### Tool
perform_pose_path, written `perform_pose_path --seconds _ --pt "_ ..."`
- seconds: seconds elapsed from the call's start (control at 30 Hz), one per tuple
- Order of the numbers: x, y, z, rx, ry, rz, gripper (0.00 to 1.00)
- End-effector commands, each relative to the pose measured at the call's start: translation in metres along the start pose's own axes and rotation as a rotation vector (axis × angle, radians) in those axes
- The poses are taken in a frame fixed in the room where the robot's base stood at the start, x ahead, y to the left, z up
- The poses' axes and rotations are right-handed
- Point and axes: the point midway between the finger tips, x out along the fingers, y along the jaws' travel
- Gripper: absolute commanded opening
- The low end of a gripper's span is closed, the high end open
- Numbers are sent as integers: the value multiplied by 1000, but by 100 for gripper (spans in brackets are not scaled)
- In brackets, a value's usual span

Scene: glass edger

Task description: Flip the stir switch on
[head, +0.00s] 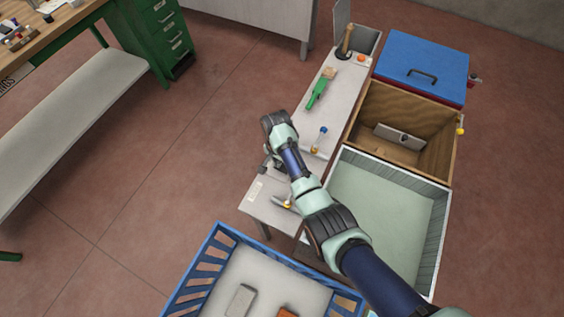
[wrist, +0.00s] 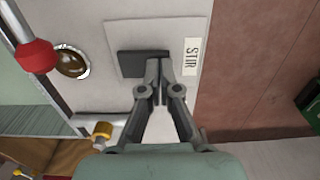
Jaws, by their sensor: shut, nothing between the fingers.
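The stir switch (wrist: 132,64) shows in the wrist view as a dark, flat piece on a light grey plate (wrist: 122,36). A white label reading STIR (wrist: 193,56) is just right of it. My gripper (wrist: 161,64) is shut and empty, its fingertips over the right end of the dark piece. I cannot tell whether they touch it, and they hide part of it. In the head view my gripper (head: 266,167) is at the left edge of the narrow grey bench (head: 329,112); the switch is not discernible there.
In the wrist view a red knob (wrist: 37,56) on a metal rod and a brass round piece (wrist: 71,62) lie left of the switch. In the head view a green-handled tool (head: 319,90) lies on the bench. A wooden bin (head: 440,150) and blue crate (head: 203,262) stand nearby.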

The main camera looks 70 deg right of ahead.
Motion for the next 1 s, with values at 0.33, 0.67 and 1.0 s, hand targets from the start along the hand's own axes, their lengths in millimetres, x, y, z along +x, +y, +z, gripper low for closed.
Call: perform_pose_path --seconds 0.33,0.67,1.0 --pt "3 0 0 0 0 1 0" --pt "-18 0 0 0 0 0 0" --pt "-48 0 0 0 0 0 0"
